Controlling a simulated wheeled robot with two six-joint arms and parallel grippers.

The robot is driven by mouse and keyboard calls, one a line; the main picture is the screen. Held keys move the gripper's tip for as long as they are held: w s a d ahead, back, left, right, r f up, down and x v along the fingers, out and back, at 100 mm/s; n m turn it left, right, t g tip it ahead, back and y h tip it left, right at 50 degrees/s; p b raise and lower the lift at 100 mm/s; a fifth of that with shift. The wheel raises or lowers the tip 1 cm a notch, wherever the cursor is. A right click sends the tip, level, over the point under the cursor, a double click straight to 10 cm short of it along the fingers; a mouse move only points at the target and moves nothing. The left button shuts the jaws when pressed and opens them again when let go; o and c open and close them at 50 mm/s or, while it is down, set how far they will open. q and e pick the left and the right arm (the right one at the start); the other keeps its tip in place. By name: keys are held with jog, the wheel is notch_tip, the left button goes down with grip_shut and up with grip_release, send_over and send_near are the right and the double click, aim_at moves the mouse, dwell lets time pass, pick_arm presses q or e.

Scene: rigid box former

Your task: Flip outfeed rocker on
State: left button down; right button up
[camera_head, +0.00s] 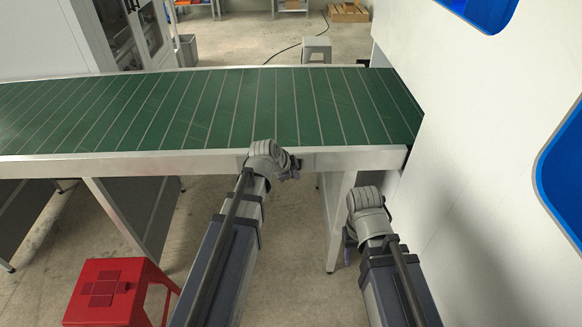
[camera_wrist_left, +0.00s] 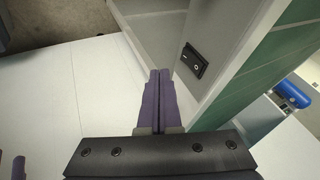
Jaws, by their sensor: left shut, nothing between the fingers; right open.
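The outfeed rocker (camera_wrist_left: 194,60) is a small black switch with white I and O marks, set in the grey side of the conveyor frame. I cannot tell which side is pressed in, and I cannot make it out in the head view. My left gripper (camera_head: 292,165) is at the conveyor's near side rail. In the left wrist view its purple fingers (camera_wrist_left: 159,74) are shut together and empty, their tips just left of the rocker, with no clear contact. My right gripper (camera_head: 349,250) is mostly hidden by its arm, below the rail, and open.
The green conveyor belt (camera_head: 240,110) runs across to the white machine wall (camera_head: 480,170) at right, close to my right arm. A conveyor leg (camera_head: 337,220) stands between my arms. A red stool (camera_head: 105,290) is at lower left. Floor between is clear.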

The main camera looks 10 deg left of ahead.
pick_arm(q)
jog(key=p+v, duration=0.7)
jog(key=v, duration=0.3)
jog(key=shift+w+a, duration=0.1)
jog(key=shift+s+f+b, duration=0.2)
jog(key=shift+f+b, duration=0.35)
jog(key=shift+f, duration=0.2)
